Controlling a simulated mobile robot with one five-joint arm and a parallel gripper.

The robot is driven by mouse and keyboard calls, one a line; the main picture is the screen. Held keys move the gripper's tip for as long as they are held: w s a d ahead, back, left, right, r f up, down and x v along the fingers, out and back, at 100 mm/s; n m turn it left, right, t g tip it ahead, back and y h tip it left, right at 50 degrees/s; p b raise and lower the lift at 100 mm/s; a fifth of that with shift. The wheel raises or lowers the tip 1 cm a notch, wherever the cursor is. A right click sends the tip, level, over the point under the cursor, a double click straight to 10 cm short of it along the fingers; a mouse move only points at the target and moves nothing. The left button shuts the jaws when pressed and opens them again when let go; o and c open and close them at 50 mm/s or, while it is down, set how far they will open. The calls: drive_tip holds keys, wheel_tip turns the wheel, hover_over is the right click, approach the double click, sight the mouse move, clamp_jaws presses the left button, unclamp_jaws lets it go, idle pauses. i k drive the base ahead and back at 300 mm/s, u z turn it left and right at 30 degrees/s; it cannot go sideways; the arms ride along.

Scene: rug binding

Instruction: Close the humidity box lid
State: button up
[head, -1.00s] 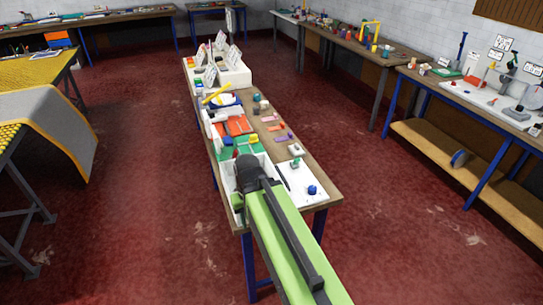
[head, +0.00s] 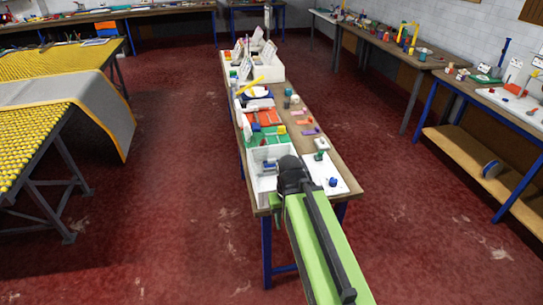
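I cannot surely tell which thing is the humidity box. An open white box (head: 255,182) stands at the near left end of the middle table, with a small grey and blue item (head: 269,166) in it. No lid can be made out clearly. My green arm reaches up from the bottom of the head view, and its dark joint is in front of the box's right side. My gripper's fingers are hidden, and I cannot see anything held.
The middle table (head: 333,160) also bears a white mat (head: 335,181) with small items, green and orange trays (head: 267,116), and a white bin (head: 269,70) at its far end. Red floor (head: 185,150) is clear on both sides. A yellow rug table stands left, benches right.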

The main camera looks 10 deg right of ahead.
sight(256, 127)
drive_tip(key=u, duration=0.3)
drive_tip(key=i, duration=0.35)
drive_tip(key=u, duration=5.35)
drive_tip(key=i, duration=0.1)
drive_tip(key=z, duration=2.75)
drive_tip(key=k, duration=0.8)
drive_tip(key=z, duration=0.7)
drive_tip(key=i, duration=1.05)
drive_tip(key=u, duration=0.15)
